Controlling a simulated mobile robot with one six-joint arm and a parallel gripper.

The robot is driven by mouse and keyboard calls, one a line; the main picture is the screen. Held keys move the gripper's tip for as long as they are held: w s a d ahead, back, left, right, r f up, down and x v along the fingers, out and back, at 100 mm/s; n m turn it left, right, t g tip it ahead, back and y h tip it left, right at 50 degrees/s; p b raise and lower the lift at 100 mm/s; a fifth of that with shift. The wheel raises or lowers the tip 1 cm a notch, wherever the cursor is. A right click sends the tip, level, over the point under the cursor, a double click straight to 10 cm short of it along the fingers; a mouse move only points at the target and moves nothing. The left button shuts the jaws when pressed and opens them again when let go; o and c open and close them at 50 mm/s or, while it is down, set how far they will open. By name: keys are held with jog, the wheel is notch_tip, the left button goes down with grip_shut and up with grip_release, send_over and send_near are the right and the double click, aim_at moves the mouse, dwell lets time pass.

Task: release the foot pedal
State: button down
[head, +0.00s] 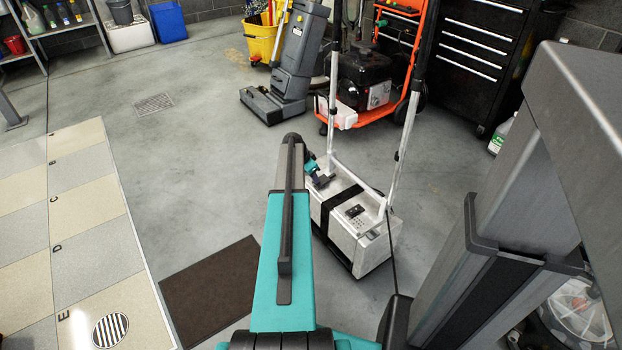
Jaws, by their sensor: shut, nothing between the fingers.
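The machine with a white box body (375,245) and two tall pale handle posts stands on the floor at the centre, just right of my teal arm. A black strap runs over the box, and a small dark panel (355,211) is on its top. I cannot make out a foot pedal; part of the machine's left side is hidden behind my arm. My gripper (324,182) shows small past the arm's far end, over or at the left end of the box top. It is shut and empty; whether it touches the machine is unclear.
A dark mat (212,290) lies on the floor at left, beside pale sample tiles (85,215). Behind stand a grey upright floor machine (290,70), an orange-framed machine (365,85), a yellow bucket (262,38) and a black tool cabinet (480,50). Open concrete floor lies left of centre.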

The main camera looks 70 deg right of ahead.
jog(key=shift+w+a+f, duration=0.15)
jog(key=shift+f, duration=0.25)
jog(key=shift+s, duration=0.2)
jog(key=shift+s, duration=0.1)
jog(key=shift+r+p, duration=0.4)
jog(key=shift+r, duration=0.1)
jog(key=p+v, duration=0.3)
jog(key=v, duration=1)
jog(key=shift+w, duration=0.35)
